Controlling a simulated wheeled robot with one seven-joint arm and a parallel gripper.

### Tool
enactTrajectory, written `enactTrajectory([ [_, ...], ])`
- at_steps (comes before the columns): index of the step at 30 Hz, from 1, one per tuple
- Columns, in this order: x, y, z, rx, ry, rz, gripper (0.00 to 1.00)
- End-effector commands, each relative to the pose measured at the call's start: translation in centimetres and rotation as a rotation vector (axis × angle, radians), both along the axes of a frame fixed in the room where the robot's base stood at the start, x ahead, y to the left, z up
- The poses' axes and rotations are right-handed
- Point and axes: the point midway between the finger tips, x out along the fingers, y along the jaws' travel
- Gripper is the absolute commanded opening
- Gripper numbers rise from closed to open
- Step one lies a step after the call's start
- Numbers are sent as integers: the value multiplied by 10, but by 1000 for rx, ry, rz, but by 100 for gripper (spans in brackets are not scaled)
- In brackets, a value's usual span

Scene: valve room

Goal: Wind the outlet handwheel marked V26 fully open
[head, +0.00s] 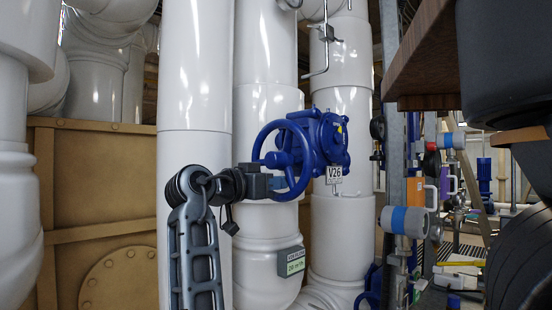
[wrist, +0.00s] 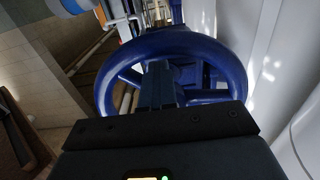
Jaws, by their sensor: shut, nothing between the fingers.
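The blue handwheel (head: 307,158) stands on a blue valve body (head: 330,135) on a white pipe. A white tag reading V26 (head: 334,175) hangs just right of the wheel. My gripper (head: 280,183) comes from the left and its tips reach the wheel's lower left side. In the wrist view the shut fingers (wrist: 157,84) overlap the middle of the blue wheel (wrist: 178,43), with nothing between them. The rim and spokes show around them. The gripper body hides the wheel's lower part. I cannot tell whether the fingers touch the rim or a spoke.
Tall white pipes (head: 195,70) stand close behind my arm. A small display box (head: 291,262) is on the pipe below the wheel. A tan panel (head: 105,200) is at left. A wooden shelf edge (head: 425,50) and a grey post (head: 391,120) stand at right.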

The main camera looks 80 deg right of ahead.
Motion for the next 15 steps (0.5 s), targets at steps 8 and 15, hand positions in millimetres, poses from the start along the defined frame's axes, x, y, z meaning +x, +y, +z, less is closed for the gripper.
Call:
enactTrajectory([
  [8, -5, 2, 0, 0, -1, -3, 0],
  [15, -12, 7, 4, -2, -3, -4, 0],
])
